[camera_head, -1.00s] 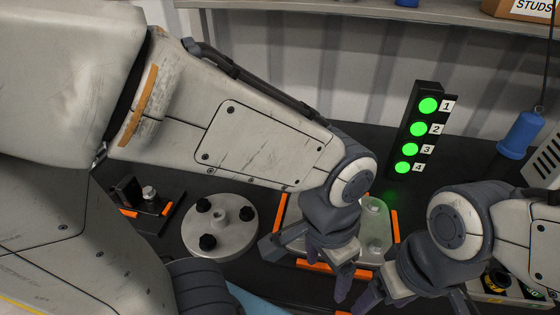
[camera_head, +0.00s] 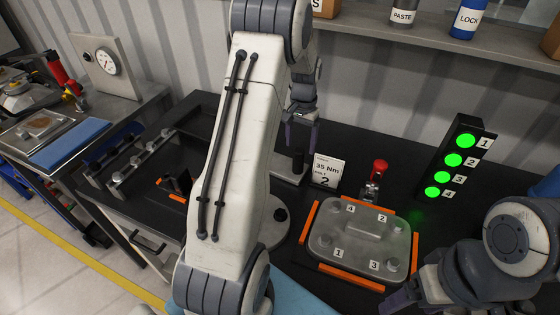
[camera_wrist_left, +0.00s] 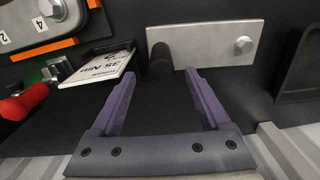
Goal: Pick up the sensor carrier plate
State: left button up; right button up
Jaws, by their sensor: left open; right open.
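A light grey metal plate (camera_wrist_left: 225,45), which looks like the sensor carrier plate, lies on the black bench. It has a bolt at one end and a dark round post (camera_wrist_left: 162,58) at the other. In the head view the plate (camera_head: 287,172) is partly hidden by my left arm, with the post upright on it. My left gripper (camera_head: 300,137) is open and empty above it. In the left wrist view the open fingers (camera_wrist_left: 159,74) point at the plate's near edge, post end between them. My right gripper (camera_head: 400,297) is open at lower right, partly out of frame.
A translucent cover (camera_head: 345,243) with numbered bolts sits between orange corner guides. A "35 Nm" card (camera_head: 327,171) and a red-knobbed part (camera_head: 378,170) stand close right of the plate. A green light tower (camera_head: 455,160) is farther right. A shelf (camera_head: 440,45) runs behind.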

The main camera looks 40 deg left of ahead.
aim_at(299, 158)
pick_arm(q)
jog(key=shift+f, duration=0.85)
jog(key=f+p, duration=0.1)
jog(key=f, duration=0.1)
jog(key=f+p, duration=0.1)
jog(key=f, duration=0.1)
jog(key=shift+s+a+f, duration=0.1)
jog(key=shift+s+f, duration=0.05)
jog(key=shift+s, duration=0.05)
jog(key=shift+f, duration=0.5)
grip_shut()
jog(key=shift+w+r, duration=0.15)
